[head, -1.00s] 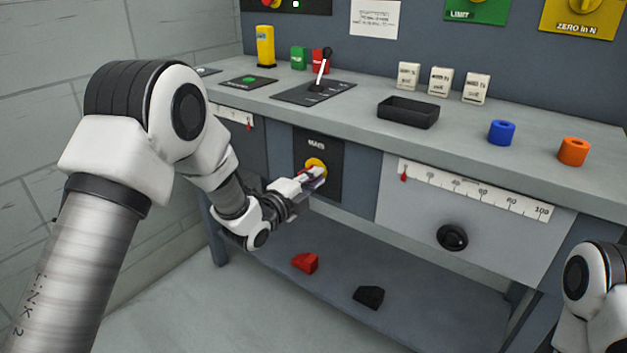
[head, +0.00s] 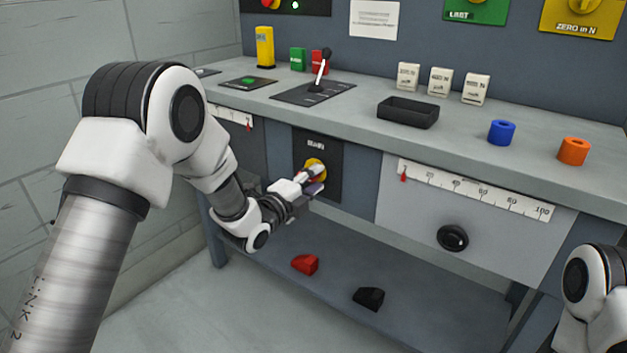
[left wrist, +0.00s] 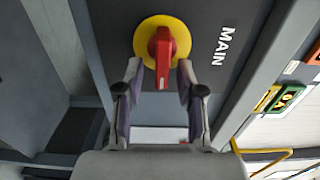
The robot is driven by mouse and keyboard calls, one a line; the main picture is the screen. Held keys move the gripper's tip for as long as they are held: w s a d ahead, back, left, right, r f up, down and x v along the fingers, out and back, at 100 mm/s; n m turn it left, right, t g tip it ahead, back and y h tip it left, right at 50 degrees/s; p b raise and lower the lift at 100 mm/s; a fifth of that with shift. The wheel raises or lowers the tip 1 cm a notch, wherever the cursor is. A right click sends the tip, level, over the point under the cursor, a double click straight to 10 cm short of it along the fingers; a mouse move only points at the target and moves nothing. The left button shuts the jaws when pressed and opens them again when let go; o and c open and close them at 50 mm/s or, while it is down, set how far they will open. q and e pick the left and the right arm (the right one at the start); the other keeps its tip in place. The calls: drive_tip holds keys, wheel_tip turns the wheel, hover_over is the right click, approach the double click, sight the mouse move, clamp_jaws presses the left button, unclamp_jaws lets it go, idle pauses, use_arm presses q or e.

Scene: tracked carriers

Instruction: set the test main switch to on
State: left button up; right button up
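The main switch is a red handle (left wrist: 162,58) on a round yellow plate (left wrist: 143,32), on a dark panel lettered MAIN (left wrist: 221,46). In the left wrist view the handle extends downward from the plate's middle. In the head view the yellow plate (head: 314,163) shows at the bench front, its handle mostly hidden by my gripper. My left gripper (head: 316,180) is right at the switch. In the left wrist view its open fingers (left wrist: 159,74) stand on either side of the handle, with a visible gap on each side. My right gripper is out of view.
The benchtop (head: 352,107) overhangs the switch panel. To the right are a scale (head: 475,190) and a black knob (head: 453,238). A red block (head: 305,264) and a black block (head: 369,298) lie on the lower shelf.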

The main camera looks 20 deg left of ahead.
use_arm(q)
drive_tip(key=v, duration=1.2)
